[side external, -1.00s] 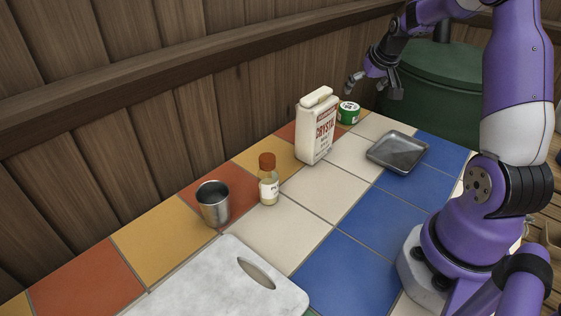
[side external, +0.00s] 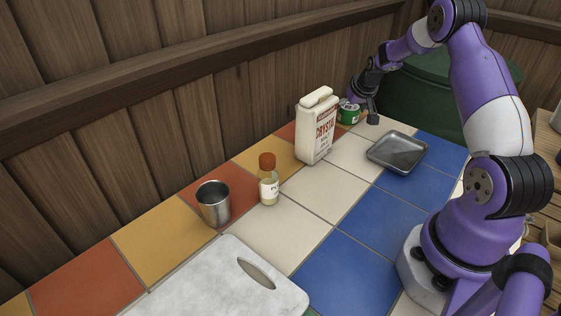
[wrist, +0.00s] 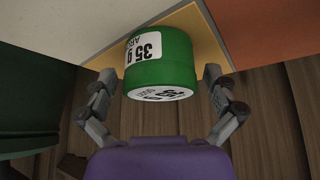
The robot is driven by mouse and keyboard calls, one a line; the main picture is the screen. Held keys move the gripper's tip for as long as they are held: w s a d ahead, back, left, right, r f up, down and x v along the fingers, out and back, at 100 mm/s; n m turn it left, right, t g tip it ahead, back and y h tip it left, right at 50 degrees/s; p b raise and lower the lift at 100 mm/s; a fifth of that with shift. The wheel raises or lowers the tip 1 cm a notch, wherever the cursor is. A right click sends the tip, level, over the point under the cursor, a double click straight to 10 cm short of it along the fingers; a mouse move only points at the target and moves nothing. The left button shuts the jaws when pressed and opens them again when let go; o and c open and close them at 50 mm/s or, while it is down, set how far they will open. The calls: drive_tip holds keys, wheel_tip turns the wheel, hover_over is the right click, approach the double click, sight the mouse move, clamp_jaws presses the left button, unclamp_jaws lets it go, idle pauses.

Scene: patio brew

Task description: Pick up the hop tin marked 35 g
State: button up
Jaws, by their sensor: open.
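The green hop tin (wrist: 164,68) has a white label reading 35 g and stands on the tiled table. In the side external view the tin (side external: 347,113) is at the far end of the table, just behind the malt carton, and partly covered by my gripper. My gripper (side external: 362,109) is open and low at the tin. In the wrist view my gripper's fingers (wrist: 160,95) are spread to the left and right of the tin, with gaps between them and it. I cannot tell how deep the tin sits between them.
A white carton (side external: 316,130) marked CRYSTAL stands close to the tin. A grey metal tray (side external: 397,157) lies nearby. A bottle with an orange cap (side external: 268,184), a metal cup (side external: 213,208) and a marble board (side external: 215,285) are nearer the camera. A wooden wall (side external: 150,120) runs behind.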

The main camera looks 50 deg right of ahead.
drive_tip(key=c, duration=1.1)
